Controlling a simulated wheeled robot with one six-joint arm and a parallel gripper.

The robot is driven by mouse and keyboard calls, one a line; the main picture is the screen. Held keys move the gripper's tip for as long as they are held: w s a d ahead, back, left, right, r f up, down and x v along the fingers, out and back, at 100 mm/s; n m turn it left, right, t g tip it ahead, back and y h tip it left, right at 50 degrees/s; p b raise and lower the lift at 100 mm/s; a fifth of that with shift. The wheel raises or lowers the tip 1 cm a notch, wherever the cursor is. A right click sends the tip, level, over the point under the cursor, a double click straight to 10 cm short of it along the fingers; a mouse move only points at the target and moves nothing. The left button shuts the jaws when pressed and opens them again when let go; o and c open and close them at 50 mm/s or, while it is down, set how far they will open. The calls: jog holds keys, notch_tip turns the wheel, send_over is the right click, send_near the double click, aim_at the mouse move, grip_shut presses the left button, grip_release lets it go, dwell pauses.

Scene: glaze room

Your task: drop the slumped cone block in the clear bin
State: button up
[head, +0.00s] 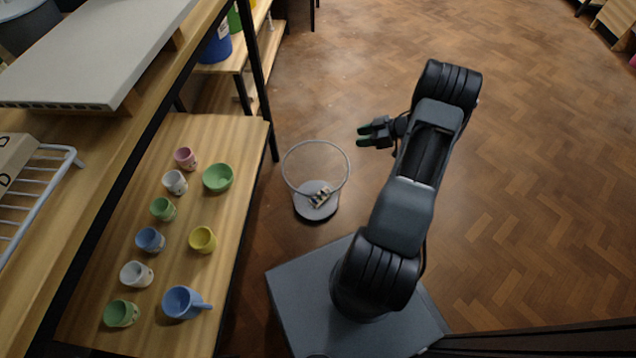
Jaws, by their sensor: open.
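The clear bin (287,181) stands on the floor between the wooden shelf and my arm. Its grey rim ring and darker round base show, and its wall is see-through. A small pale block with dark marks, which looks like the slumped cone block (320,195), lies inside on the bin's base, tilted. Its finer shape is too small to tell. My gripper (366,134) is open and empty, to the upper right of the bin's rim in the picture and apart from it.
A wooden shelf (215,135) on the left holds several small cups, a green bowl (218,178) and a blue handled cup (184,303). A pale slab (95,55) and a white wire rack (40,180) sit higher up. The wooden floor (530,190) on the right is clear.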

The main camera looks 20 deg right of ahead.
jog(key=shift+v, duration=0.75)
jog(key=w+a+r+m+t+h+p, duration=0.1)
jog(key=w+r+t+h+p, duration=0.3)
jog(key=r, duration=0.7)
jog(key=w+a+r+m+h+p, duration=0.1)
jog(key=w+r+h+p, duration=0.2)
jog(key=w+r+p, duration=0.6)
jog(key=s+a+r+m+h+p, duration=0.2)
jog(key=r+h+p, duration=0.15)
jog(key=r, duration=0.75)
jog(key=s+a+r+m+h+p, duration=0.2)
jog(key=s+r+m+h+p, duration=0.15)
jog(key=r, duration=0.75)
jog(key=s+a+r+m+g+y+p, duration=0.1)
jog(key=s+a+r+g+p, duration=0.1)
jog(key=s+a+r+p, duration=0.2)
jog(key=s+a+r+m+g+y+p, duration=0.1)
jog(key=s+a+r+p, duration=0.3)
jog(key=s+a, duration=0.4)
jog(key=s+a+r+m+g+y+p, duration=0.1)
jog(key=s+a+r+g+p, duration=0.3)
jog(key=s, duration=0.7)
jog(key=shift+a+r+y+p, duration=0.5)
jog(key=shift+a+p, duration=0.25)
jog(key=shift+a, duration=0.5)
